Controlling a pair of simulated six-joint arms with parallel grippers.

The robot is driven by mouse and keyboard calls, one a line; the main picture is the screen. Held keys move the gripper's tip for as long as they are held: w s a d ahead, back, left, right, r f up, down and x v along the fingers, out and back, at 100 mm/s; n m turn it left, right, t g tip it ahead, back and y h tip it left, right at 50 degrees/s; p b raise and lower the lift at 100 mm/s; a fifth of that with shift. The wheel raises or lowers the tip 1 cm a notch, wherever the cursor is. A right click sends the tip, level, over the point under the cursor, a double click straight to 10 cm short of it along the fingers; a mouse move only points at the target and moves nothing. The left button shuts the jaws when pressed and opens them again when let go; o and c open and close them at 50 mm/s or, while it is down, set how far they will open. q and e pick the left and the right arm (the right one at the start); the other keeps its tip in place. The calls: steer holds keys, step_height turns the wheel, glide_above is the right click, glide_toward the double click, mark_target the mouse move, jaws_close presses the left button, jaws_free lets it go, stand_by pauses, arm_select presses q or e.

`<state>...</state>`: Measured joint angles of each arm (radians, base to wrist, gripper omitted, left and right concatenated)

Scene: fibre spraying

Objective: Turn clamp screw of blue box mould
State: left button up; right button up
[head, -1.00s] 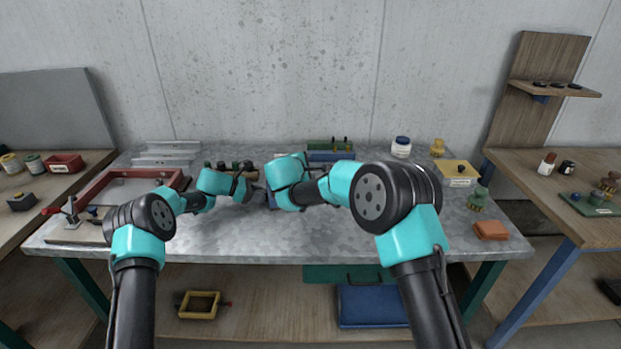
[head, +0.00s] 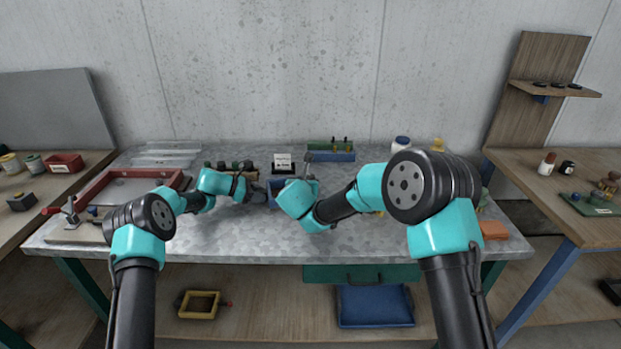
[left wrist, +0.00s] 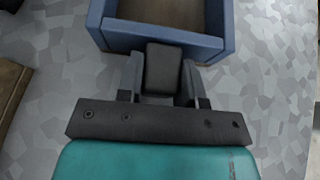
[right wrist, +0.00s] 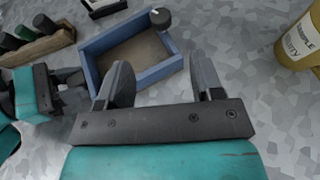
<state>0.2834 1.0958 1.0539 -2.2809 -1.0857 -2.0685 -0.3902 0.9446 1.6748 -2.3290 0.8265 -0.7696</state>
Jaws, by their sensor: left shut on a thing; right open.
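The blue box mould (right wrist: 88,66) is an open frame with a brown floor; in the head view my right wrist partly hides it. Its clamp screw (right wrist: 160,18) shows as a dark round knob on the rim in the right wrist view. My left gripper (head: 258,193) is shut on a dark block (left wrist: 163,68) at the mould's near wall in the left wrist view. My right gripper (right wrist: 162,76) is open and empty, its fingers pointing towards the mould's right side, apart from the knob. In the head view its fingers are mostly hidden.
A wooden rack with dark and green bottles (right wrist: 35,42) stands left of the mould. A labelled yellow container (right wrist: 299,42) stands to the right. A small sign (head: 283,162) and a blue-green tray (head: 330,154) are behind.

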mark_target(310, 177)
steer(key=shift+x, duration=6)
steer(key=shift+r, duration=0.1)
steer(key=c, duration=0.9)
